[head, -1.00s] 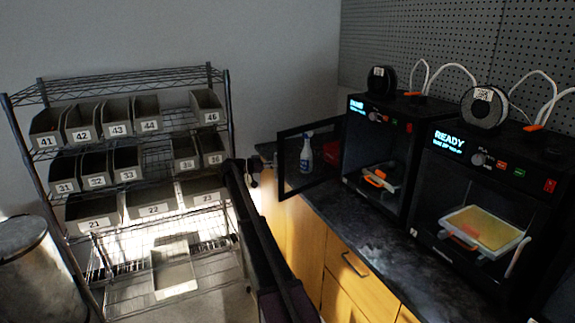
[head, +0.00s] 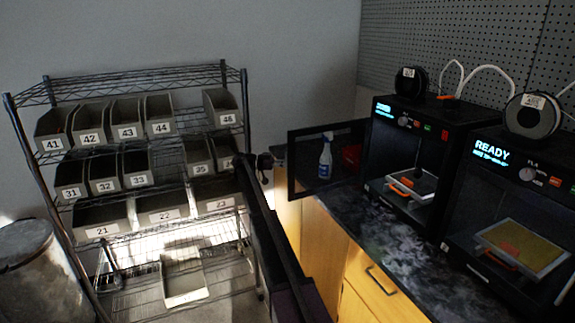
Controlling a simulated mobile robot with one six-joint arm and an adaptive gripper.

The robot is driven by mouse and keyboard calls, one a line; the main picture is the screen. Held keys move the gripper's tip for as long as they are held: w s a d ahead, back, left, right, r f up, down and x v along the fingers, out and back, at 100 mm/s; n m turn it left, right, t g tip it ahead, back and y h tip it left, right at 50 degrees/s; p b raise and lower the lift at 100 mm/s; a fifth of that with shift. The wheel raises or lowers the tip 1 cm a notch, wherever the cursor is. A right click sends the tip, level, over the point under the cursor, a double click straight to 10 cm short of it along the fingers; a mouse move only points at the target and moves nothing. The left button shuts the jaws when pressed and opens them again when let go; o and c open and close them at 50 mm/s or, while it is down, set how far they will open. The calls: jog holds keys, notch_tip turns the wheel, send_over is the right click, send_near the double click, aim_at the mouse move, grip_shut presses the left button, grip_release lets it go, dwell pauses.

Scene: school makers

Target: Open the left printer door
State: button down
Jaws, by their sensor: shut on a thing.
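The left printer (head: 412,120) is a black box on the dark counter, with a lit screen. Its dark-framed clear door (head: 325,131) stands swung wide open to the left, and the printer's chamber with a small print bed (head: 411,187) is exposed. My gripper (head: 271,161) is at the door's free outer edge, at about mid-height. It is small and dark here; it is shut on the door, but the exact contact point is hard to make out. My arm reaches up to it from the bottom of the head view.
A second printer (head: 506,160) reading READY stands to the right. A spray bottle (head: 325,160) and a red object (head: 351,156) show behind the door. A wire shelf (head: 150,77) with numbered bins is close on the left. A round bin (head: 35,270) stands at lower left.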

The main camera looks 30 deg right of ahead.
jog(key=c, duration=0.7)
grip_release()
jog(key=shift+d, duration=0.1)
jog(key=v, duration=0.7)
jog(key=shift+a, duration=0.2)
jog(key=shift+w, duration=0.1)
